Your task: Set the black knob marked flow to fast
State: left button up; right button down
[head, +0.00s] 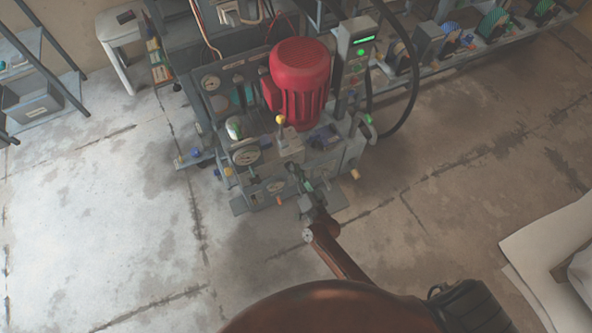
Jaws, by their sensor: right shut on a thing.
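The press unit (262,170) stands at the upper middle of the head view, with a red motor (302,78) on top. My right gripper (295,172) reaches its front from below and is shut at the front panel, seemingly on the black knob. The knob itself is hidden by the fingers, and its marking and setting cannot be read from here. A round dial gauge (246,155) sits to the left of the gripper. My left gripper is not in view.
A lever with a yellow ball (281,119) stands just above the gripper. A control box (357,42) with a green display and a black hose (411,75) are at the right. A shelf (36,105) stands far left. The floor in front is clear.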

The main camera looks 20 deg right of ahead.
jog(key=shift+f+m, duration=0.15)
jog(key=shift+m, duration=0.25)
jog(key=c, duration=2)
grip_release()
jog(key=shift+s, duration=0.1)
jog(key=s, duration=1.2)
jog(key=shift+d, duration=0.25)
jog(key=shift+w, duration=0.1)
